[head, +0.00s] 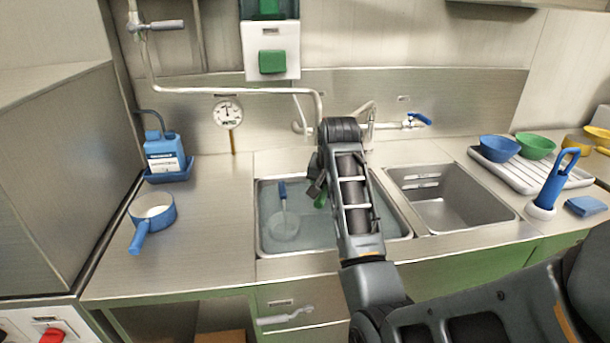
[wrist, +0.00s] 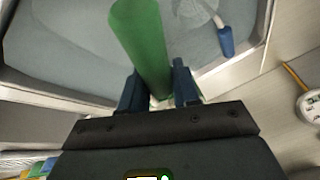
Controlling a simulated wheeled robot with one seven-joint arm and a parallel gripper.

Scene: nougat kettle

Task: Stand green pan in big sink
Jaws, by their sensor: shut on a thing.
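My gripper (head: 317,186) is over the left, larger sink (head: 262,236), which holds water. In the wrist view my gripper (wrist: 160,92) is shut on a green handle (wrist: 143,45), taken to be the green pan's. The handle stands between the two blue-grey fingers and runs away from them over the sink. In the head view only a small green piece of the pan (head: 321,198) shows beside my arm. The pan's bowl is not visible in either view, so I cannot tell if it touches the sink.
A blue-handled strainer (head: 283,192) lies in the big sink's left part. An empty smaller sink (head: 450,200) is to the right. A tap (head: 369,122) and pipe stand behind. A blue pan (head: 153,213) and a blue bottle (head: 164,150) are on the left counter.

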